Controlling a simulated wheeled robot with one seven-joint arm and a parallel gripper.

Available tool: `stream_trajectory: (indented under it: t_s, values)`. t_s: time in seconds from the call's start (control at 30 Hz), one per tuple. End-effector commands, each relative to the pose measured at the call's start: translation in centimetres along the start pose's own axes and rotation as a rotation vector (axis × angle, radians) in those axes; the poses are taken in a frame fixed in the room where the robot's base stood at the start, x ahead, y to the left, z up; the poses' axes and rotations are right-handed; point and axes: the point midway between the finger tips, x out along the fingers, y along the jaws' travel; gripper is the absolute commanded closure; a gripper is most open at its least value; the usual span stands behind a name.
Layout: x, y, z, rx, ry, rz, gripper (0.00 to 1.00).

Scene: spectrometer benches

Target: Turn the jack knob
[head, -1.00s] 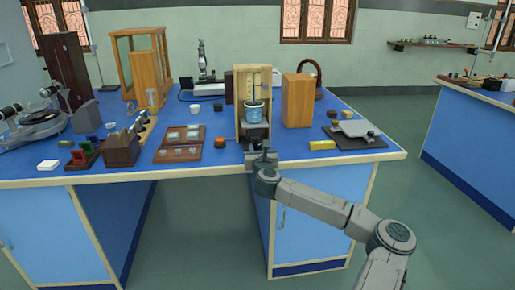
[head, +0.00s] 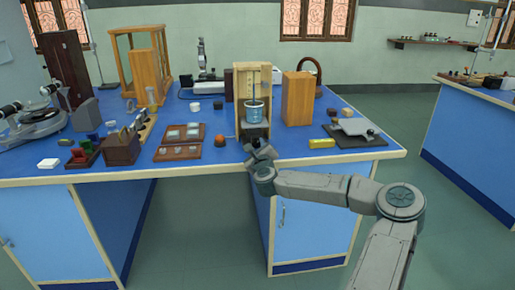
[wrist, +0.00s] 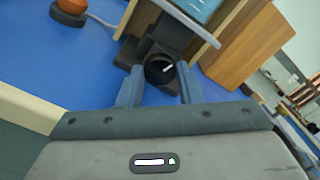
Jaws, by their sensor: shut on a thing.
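The jack knob (wrist: 159,69) is a dark round knob with a pale mark on its face, at the front of a dark jack (wrist: 158,38) in the wrist view. My gripper (wrist: 160,84) is shut on the knob, with one finger on each side of it. In the head view my gripper (head: 262,153) is at the bench's front edge, tilted, and it hides the knob. The jack stands at the foot of an open wooden case (head: 240,120).
An orange-brown round object on a dark base (head: 220,141) is left of the case. A wooden box (head: 298,100) and a yellow block (head: 322,143) are to the right. Flat brown trays (head: 178,153) lie further left. The floor in front is clear.

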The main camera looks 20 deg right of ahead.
Motion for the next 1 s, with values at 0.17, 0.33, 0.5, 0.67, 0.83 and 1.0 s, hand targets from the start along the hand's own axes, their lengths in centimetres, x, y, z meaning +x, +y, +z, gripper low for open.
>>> stream_trajectory:
  t_s: [0.17,0.33,0.5,0.67,0.83,1.0]
  values:
    - [0.0,0.0,-0.1,-0.017,0.001,-0.001,0.91]
    - [0.0,0.0,-0.1,-0.018,0.001,0.0,0.91]
    - [0.0,0.0,0.0,-0.017,0.001,0.0,0.65]
    - [0.0,0.0,0.0,-0.016,0.0,0.0,0.59]
    - [-0.1,0.0,0.0,-0.016,0.0,0.001,0.59]
    - [-1.2,0.0,0.0,-0.017,0.0,0.001,0.59]
